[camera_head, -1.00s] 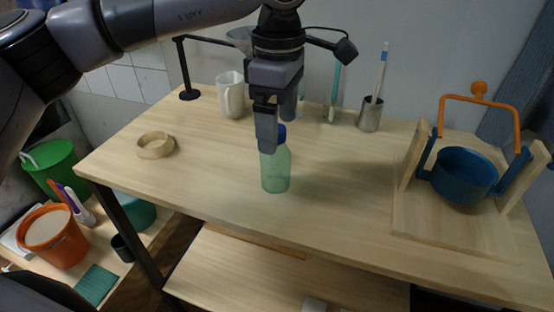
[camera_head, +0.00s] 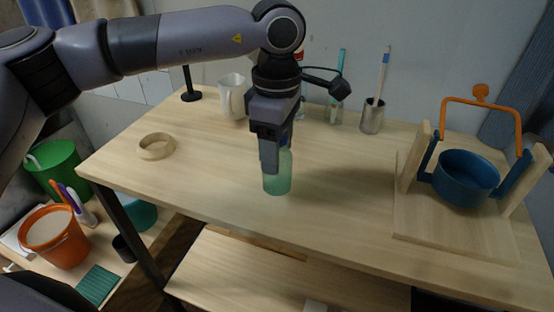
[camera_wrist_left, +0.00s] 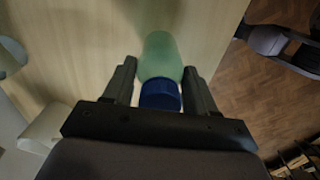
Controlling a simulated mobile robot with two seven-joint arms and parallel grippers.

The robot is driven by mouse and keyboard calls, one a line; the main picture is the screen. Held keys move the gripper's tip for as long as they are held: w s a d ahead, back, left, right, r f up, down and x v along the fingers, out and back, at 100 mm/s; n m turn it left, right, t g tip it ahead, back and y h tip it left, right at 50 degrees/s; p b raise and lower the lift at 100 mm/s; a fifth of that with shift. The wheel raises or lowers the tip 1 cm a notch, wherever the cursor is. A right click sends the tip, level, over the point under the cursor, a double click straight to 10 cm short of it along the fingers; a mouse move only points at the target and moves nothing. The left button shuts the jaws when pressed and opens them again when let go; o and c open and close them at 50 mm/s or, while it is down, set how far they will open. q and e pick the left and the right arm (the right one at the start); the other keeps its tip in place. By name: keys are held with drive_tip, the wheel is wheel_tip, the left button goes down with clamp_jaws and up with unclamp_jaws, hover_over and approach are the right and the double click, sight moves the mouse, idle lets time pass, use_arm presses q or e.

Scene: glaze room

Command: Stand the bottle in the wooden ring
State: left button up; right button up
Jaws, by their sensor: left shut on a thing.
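The green translucent bottle (camera_head: 279,182) stands upright on the table near its front edge. My left gripper (camera_head: 270,160) is lowered over it from above and shut on it, hiding its upper part in the head view. In the left wrist view the bottle (camera_wrist_left: 160,58) with its blue cap (camera_wrist_left: 160,95) lies between the two fingers of my left gripper (camera_wrist_left: 161,80). The wooden ring (camera_head: 156,147) lies on the table at the left, well apart from the bottle. My right gripper is not in view.
A white pitcher (camera_head: 232,97) and a metal cup with brushes (camera_head: 372,116) stand at the back. A wooden stand with a blue pot (camera_head: 465,178) is at the right. Between ring and bottle the table (camera_head: 210,165) is clear.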

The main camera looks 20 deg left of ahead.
use_arm(q)
wheel_tip(320, 180, up, 20)
drive_tip(key=p, duration=0.1)
drive_tip(key=shift+p, duration=0.3)
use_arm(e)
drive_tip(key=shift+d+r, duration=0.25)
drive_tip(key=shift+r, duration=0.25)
use_arm(q)
drive_tip(key=shift+a, duration=0.1)
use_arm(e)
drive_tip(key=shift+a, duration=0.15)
